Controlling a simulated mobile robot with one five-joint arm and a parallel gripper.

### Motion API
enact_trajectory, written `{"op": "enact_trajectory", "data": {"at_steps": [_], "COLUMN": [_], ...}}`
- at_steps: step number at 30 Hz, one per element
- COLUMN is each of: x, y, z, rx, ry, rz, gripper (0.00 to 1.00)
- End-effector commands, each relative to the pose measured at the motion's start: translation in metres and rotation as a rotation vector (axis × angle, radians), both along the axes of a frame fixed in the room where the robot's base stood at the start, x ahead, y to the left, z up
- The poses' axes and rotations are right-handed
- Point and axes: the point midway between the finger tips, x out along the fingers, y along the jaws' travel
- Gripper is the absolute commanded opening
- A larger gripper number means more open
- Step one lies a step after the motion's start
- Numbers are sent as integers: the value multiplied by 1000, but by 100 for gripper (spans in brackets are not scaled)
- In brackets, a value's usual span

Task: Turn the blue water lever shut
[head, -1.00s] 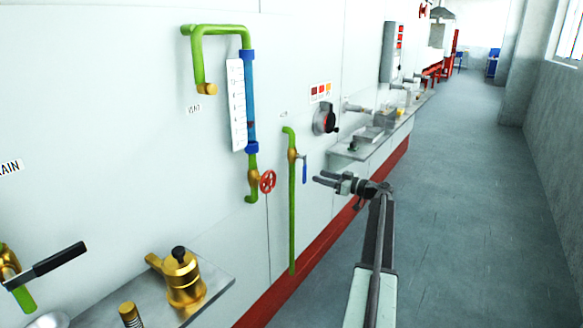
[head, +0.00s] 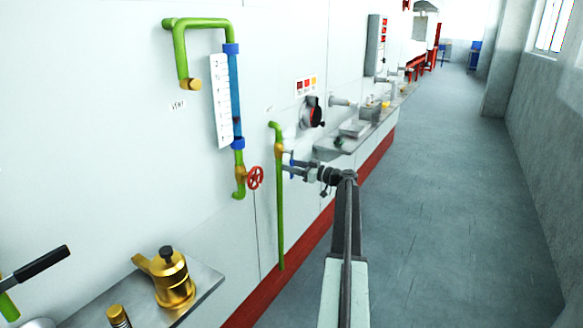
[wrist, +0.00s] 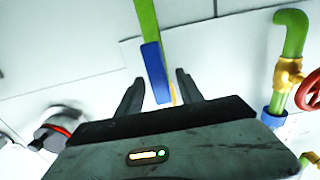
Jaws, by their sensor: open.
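The blue water lever (head: 291,157) sits at a brass valve (head: 279,151) on a thin vertical green pipe (head: 280,215) on the wall. In the head view it is mostly hidden behind my gripper (head: 290,169), which reaches in from the right. In the wrist view the blue lever (wrist: 155,72) lies between the two dark fingers of my gripper (wrist: 160,92), with a gap on each side. The green pipe (wrist: 146,18) runs off the top edge there. My gripper is open. I cannot tell how deep the lever is between the fingers.
A red handwheel (head: 255,177) is on the gauge pipe to the left. A black-and-red knob (head: 313,113) is above right. A shelf (head: 205,290) with brass fittings is at lower left. The floor (head: 440,200) on the right is clear.

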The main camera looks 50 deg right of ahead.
Motion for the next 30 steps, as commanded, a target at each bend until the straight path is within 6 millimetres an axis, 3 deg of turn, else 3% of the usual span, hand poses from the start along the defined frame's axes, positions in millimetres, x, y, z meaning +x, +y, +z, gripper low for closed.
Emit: {"op": "enact_trajectory", "data": {"at_steps": [1,5,6,30], "x": [0,0,0,1], "y": [0,0,0,2], "z": [0,0,0,0], "rx": [0,0,0,0], "ry": [0,0,0,0], "rz": [0,1,1,2], "gripper": [41,5,0,0]}}
